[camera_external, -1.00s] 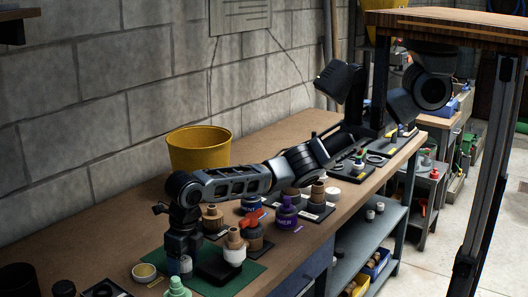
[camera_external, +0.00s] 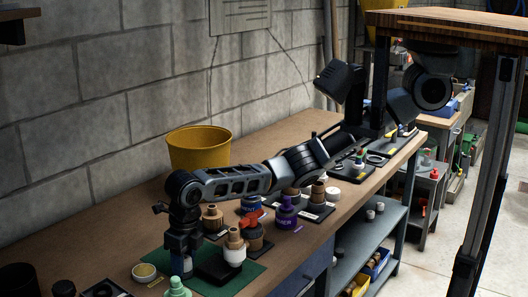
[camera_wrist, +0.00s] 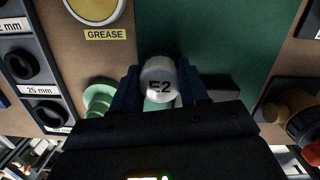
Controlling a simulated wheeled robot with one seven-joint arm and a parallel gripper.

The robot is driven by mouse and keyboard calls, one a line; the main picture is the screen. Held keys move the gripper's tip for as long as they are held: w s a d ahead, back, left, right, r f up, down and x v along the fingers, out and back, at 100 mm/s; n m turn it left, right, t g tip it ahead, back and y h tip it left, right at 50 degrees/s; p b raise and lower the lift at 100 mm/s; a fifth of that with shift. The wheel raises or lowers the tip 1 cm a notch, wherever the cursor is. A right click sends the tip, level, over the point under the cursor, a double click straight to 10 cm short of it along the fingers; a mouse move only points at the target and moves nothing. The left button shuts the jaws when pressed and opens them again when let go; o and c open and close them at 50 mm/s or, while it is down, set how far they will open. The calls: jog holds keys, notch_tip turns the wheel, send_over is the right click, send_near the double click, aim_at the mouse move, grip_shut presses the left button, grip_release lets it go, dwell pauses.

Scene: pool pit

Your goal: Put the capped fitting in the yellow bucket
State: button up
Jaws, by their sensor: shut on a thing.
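A fitting with a rounded grey-white cap (camera_wrist: 158,78), marked with what reads as "E2", sits between my fingers in the wrist view. My gripper (camera_wrist: 159,92) is shut on it, one dark blue finger on each side. The yellow bucket (camera_external: 199,150) stands upright on the bench against the wall, behind my forearm and well away from the gripper. Its inside floor is hidden.
A grease tin (camera_external: 144,271) and a pale green fitting (camera_external: 177,288) are close by. Several fittings crowd the bench beyond. Bare bench lies around the bucket.

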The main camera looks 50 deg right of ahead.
jog(key=shift+r, duration=0.7)
notch_tip(320, 180, up, 3)
jog(key=shift+f+b, duration=0.15)
jog(key=shift+b, duration=0.15)
jog(key=w+d+r, duration=0.1)
jog(key=d+r, duration=0.2)
jog(key=d, duration=0.2)
jog(key=d+r+p, duration=0.1)
jog(key=d+r, duration=0.2)
jog(key=d, duration=0.3)
jog(key=shift+w+d+r, duration=0.3)
jog(key=shift+w+r, duration=0.05)
jog(key=shift+r, duration=0.05)
